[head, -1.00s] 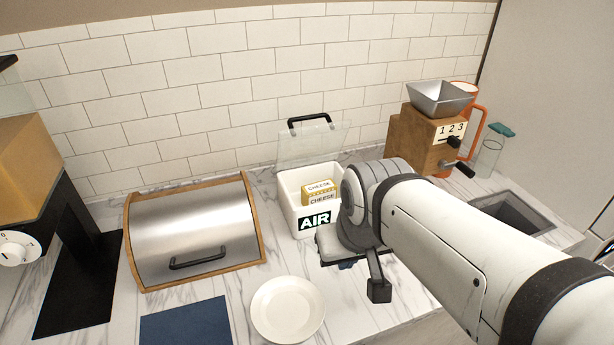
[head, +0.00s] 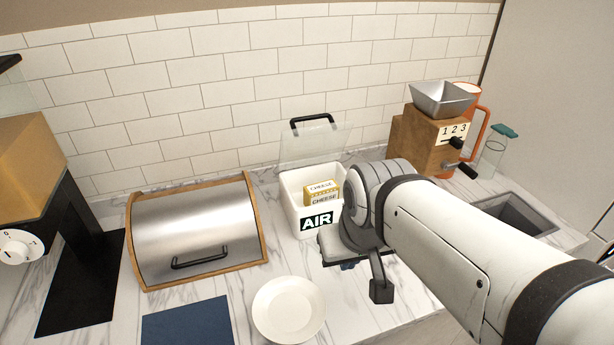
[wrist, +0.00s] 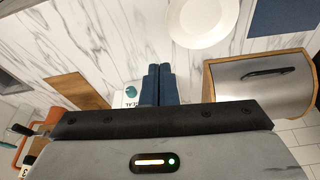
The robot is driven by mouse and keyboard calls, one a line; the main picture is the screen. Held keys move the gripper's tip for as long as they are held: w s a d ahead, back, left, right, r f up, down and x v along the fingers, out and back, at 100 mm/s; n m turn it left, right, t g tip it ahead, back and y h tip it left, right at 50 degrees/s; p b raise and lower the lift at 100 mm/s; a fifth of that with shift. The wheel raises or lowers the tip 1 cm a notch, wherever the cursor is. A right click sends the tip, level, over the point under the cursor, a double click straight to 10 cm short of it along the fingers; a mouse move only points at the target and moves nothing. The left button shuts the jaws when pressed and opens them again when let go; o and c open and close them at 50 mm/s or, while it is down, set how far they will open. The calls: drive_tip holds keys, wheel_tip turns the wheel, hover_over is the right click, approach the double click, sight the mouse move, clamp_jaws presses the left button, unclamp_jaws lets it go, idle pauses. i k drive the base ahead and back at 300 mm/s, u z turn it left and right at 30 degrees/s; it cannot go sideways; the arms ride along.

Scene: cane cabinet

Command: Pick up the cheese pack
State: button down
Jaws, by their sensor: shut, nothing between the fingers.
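The cheese pack (head: 321,193) is a yellow and white box with CHEESE printed on its top and front. It sits inside a white bin (head: 292,216) labelled AIR, whose clear lid (head: 312,146) with a black handle stands open at the back. My gripper (wrist: 157,69) shows two blue fingers pressed together, shut and empty. In the head view it is mostly hidden under my wrist, to the front right of the bin.
A steel bread box (head: 195,229) stands left of the bin. A white plate (head: 288,309) and a blue mat (head: 187,323) lie in front. A wooden grinder (head: 420,143), an orange mug (head: 481,125) and a jar (head: 492,156) stand at the right, near a sink (head: 514,214).

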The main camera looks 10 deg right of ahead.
sight(327, 191)
drive_tip(key=z, duration=0.1)
drive_tip(key=k, duration=0.55)
drive_tip(key=u, duration=2.25)
drive_tip(key=k, duration=0.6)
drive_tip(key=z, duration=2)
drive_tip(key=i, duration=1)
drive_tip(key=u, duration=0.1)
